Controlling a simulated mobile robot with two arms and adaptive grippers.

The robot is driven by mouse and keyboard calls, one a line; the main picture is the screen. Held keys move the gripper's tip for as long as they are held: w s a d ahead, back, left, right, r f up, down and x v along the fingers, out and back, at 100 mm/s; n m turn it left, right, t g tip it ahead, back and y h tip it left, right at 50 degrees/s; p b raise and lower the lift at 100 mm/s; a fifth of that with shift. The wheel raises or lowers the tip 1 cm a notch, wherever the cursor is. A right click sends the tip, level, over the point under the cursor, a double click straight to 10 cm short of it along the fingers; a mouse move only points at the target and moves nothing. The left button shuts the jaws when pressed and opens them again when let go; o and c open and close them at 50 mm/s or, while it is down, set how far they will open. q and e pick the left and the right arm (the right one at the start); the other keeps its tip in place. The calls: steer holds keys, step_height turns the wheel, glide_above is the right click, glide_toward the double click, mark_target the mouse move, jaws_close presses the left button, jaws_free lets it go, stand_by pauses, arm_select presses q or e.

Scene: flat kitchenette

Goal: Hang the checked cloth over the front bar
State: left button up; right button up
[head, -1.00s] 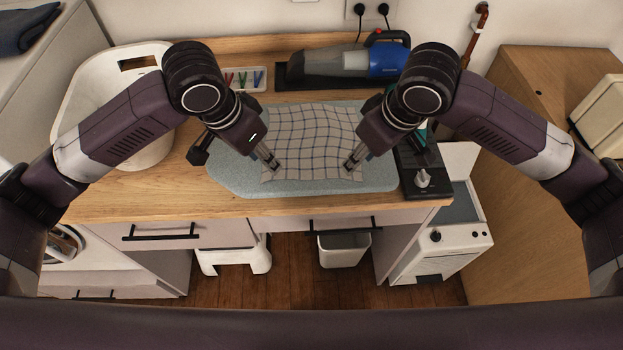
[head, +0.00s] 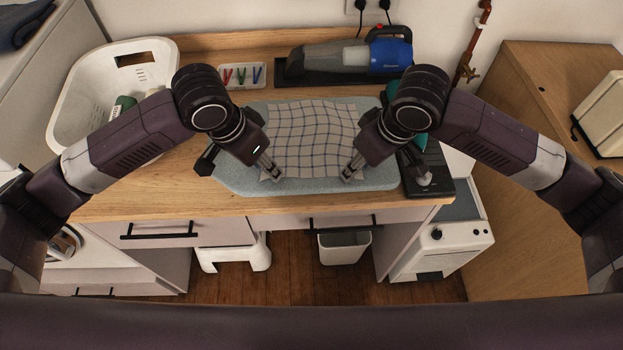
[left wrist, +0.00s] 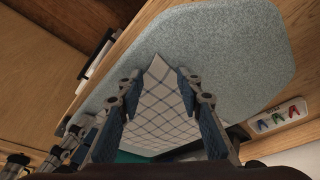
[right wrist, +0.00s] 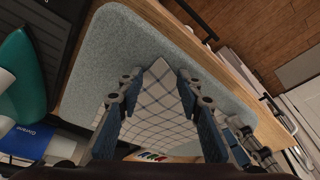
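The white checked cloth (head: 312,135) lies spread on a speckled grey-blue pad (head: 235,183) on the wooden counter. My left gripper (head: 273,172) is at the cloth's near left corner. In the left wrist view its fingers (left wrist: 158,88) are apart, with the cloth corner (left wrist: 160,92) between them. My right gripper (head: 350,171) is at the near right corner. In the right wrist view its fingers (right wrist: 155,90) are also apart around that corner (right wrist: 160,88). Black bars run on the drawer fronts, one at right (head: 343,223) and one at left (head: 160,230); which is the front bar I cannot tell.
A white basket (head: 75,115) stands at the counter's left. A clip tray (head: 241,84) and a blue-grey handheld vacuum (head: 345,60) are behind the cloth. A white bin (head: 344,250) and a stool (head: 233,256) stand below.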

arm_select(q)
steer(key=shift+f, duration=0.15)
steer(key=c, duration=0.5)
arm_select(e)
steer(key=c, duration=0.5)
arm_select(q)
steer(key=shift+f, duration=0.1)
steer(key=c, duration=0.4)
arm_select(e)
steer(key=shift+f, duration=0.15)
steer(key=c, duration=0.4)
arm_select(q)
jaws_close()
arm_select(e)
jaws_close()
